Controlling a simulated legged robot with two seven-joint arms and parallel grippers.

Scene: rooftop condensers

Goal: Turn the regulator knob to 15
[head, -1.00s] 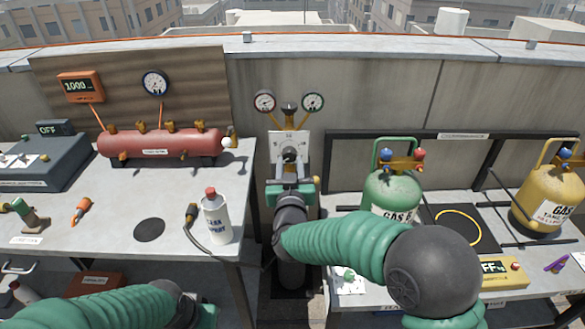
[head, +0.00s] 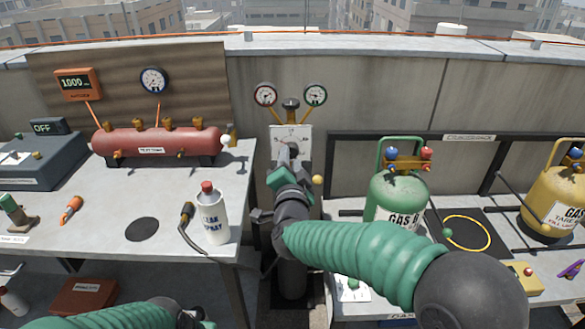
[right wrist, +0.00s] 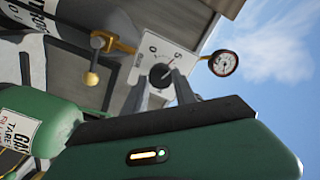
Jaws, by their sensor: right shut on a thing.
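The regulator's white dial plate (head: 291,138) stands below two round gauges at the back, between the two tables. Its dark knob (right wrist: 161,75) shows in the right wrist view, in front of the plate with its printed numbers and a small red pointer mark. My right gripper (right wrist: 170,84) is shut on the knob, one finger at each side. In the head view the right gripper (head: 287,160) and wrist cover much of the knob, so its setting cannot be read. My left gripper (head: 196,318) shows only in part at the bottom edge; its fingers are hidden.
The left gauge (head: 265,94) and right gauge (head: 315,95) sit just above the plate. A green gas tank (head: 398,198) stands close to the right of my right arm. A white spray bottle (head: 208,214) stands on the left table's edge.

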